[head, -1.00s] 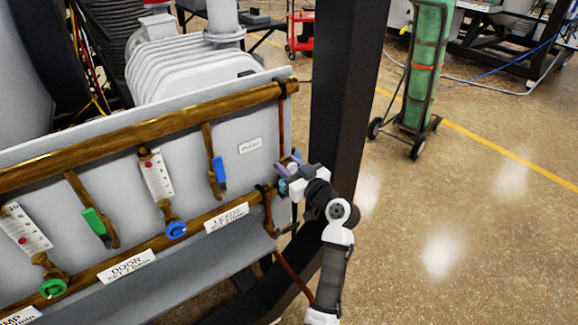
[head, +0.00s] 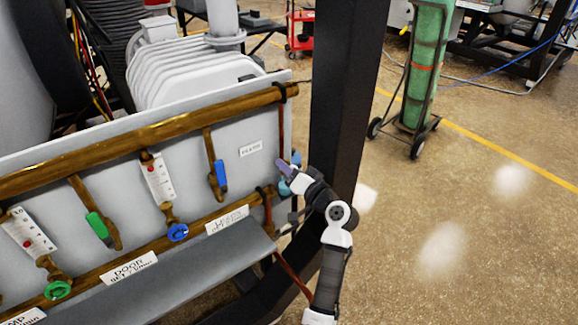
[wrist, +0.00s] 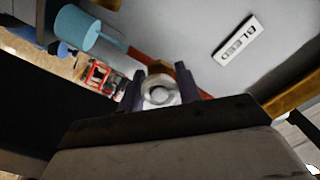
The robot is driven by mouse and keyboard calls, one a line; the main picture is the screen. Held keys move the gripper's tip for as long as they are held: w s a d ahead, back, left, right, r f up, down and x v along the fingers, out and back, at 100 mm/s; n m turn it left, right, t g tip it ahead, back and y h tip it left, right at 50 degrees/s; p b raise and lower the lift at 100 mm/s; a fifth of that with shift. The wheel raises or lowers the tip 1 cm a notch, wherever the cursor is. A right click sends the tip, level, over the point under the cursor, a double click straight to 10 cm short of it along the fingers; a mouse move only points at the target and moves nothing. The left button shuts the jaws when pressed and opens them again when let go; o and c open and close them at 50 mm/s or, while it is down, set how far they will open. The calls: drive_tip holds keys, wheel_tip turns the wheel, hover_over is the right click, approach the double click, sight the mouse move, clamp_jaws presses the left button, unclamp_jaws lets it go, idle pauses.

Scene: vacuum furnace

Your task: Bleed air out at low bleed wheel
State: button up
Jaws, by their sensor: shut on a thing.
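My gripper (head: 290,166) is at the right end of the pipe panel, beside the dark post. In the wrist view its two fingers (wrist: 160,82) stand on either side of a small pale round bleed wheel (wrist: 159,93) and are shut on it. In the head view the wheel is hidden by the gripper. A white BLEED label (wrist: 238,40) is on the grey panel above and right of the wheel in the wrist view; it also shows small in the head view (head: 250,148).
A teal cylinder (wrist: 90,28) is left of the wheel in the wrist view. The dark post (head: 338,95) stands close to my arm. Valves with a blue handle (head: 220,173) and blue knob (head: 177,232) are on the panel. Open floor lies right.

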drive_tip(key=shift+m+p, duration=3.25)
drive_tip(key=shift+m, duration=2.25)
drive_tip(key=o, duration=1)
drive_tip(key=b+v, duration=0.3)
drive_tip(key=v, duration=1)
drive_tip(key=shift+s+d+b, duration=0.25)
drive_tip(key=shift+s+b, duration=0.1)
drive_tip(key=shift+b, duration=0.05)
